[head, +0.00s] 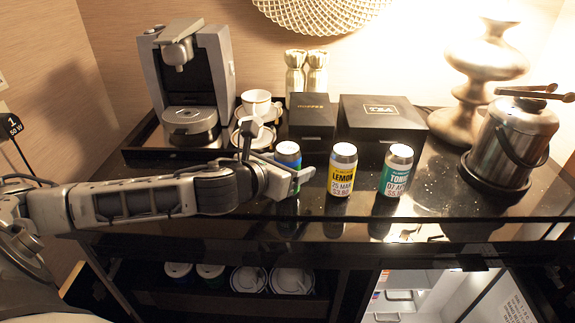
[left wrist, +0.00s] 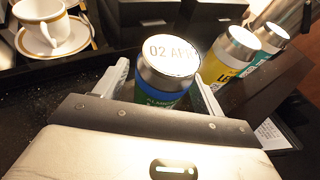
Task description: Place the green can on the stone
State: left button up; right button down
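The fingers look spread, one on each side, with no clear grip. To its right stand a yellow "LEMON" can (head: 342,170) and a teal-green "TONIC" can (head: 396,171), both upright and apart from the gripper. I cannot pick out a separate stone; the glossy speckled black countertop (head: 440,190) may be stone. My right gripper is out of view.
Behind the cans are two black boxes (head: 312,118), one marked TEA (head: 382,112). A coffee machine (head: 190,85) and white cups (head: 257,103) sit on a tray at left. An ice bucket (head: 512,140) and lamp (head: 482,80) stand at right. The counter's front edge is close.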

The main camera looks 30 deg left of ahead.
pick_arm(q)
jog(key=v, duration=0.5)
jog(key=shift+s+a+r+b, duration=0.1)
jog(key=shift+s+b, duration=0.25)
jog(key=shift+b, duration=0.05)
jog(key=p+v, duration=0.4)
jog(key=v, duration=0.2)
jog(key=shift+r, duration=0.2)
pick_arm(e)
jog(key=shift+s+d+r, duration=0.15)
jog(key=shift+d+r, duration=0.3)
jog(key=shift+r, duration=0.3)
pick_arm(q)
jog(key=shift+s, duration=0.15)
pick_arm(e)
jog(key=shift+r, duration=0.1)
